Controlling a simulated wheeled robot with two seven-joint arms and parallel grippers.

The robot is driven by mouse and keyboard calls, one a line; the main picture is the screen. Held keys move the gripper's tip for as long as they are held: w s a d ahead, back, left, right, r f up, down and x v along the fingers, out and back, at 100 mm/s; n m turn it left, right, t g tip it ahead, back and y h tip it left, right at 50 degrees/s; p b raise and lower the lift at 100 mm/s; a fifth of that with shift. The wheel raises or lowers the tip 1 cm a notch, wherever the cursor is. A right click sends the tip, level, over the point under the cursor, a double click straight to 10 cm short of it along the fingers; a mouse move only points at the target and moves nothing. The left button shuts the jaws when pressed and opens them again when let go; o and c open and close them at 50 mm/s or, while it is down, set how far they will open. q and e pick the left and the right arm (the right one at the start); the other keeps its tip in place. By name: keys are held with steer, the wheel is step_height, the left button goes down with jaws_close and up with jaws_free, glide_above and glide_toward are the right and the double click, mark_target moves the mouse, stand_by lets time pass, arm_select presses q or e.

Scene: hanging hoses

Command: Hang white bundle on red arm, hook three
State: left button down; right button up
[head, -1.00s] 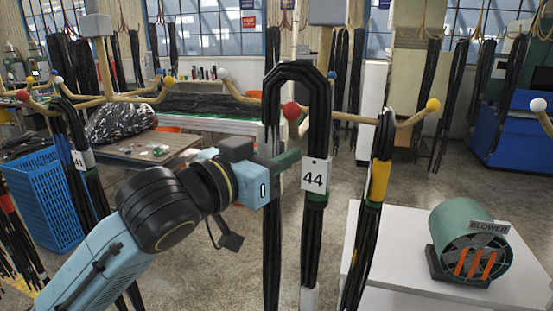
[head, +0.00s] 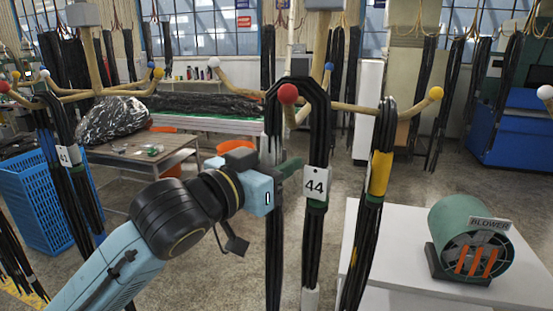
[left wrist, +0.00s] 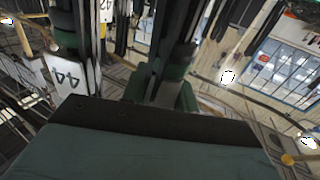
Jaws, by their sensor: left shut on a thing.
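A black hose bundle with a white tag 44 (head: 315,184), a green band and a white band (head: 310,298) near its lower end hangs upright as a loop. My left gripper (head: 288,168) is shut on its left strand, below the loop's top. The red ball-tipped arm (head: 288,93) of the near rack shows in front of the loop's upper left, with its wooden stem in the opening. I cannot tell whether the loop rests on it. In the left wrist view the tag 44 (left wrist: 68,75) and the dark green finger (left wrist: 180,95) show. My right gripper is not in view.
A yellow-banded bundle (head: 380,172) hangs close by on the right, on the yellow-tipped arm (head: 436,93). A blower (head: 470,240) stands on a white table (head: 400,270). On the left are a bundle tagged 41 (head: 64,156) and a blue crate (head: 35,205).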

arm_select(q)
steer(key=shift+w+d+f+b, duration=0.1)
steer(key=shift+w+f+b, duration=0.15)
steer(key=shift+f, duration=0.35)
steer(key=shift+w+d+f+b, duration=0.1)
steer(key=shift+f+b, duration=0.25)
steer(key=shift+f, duration=0.25)
steer(key=shift+a, duration=0.1)
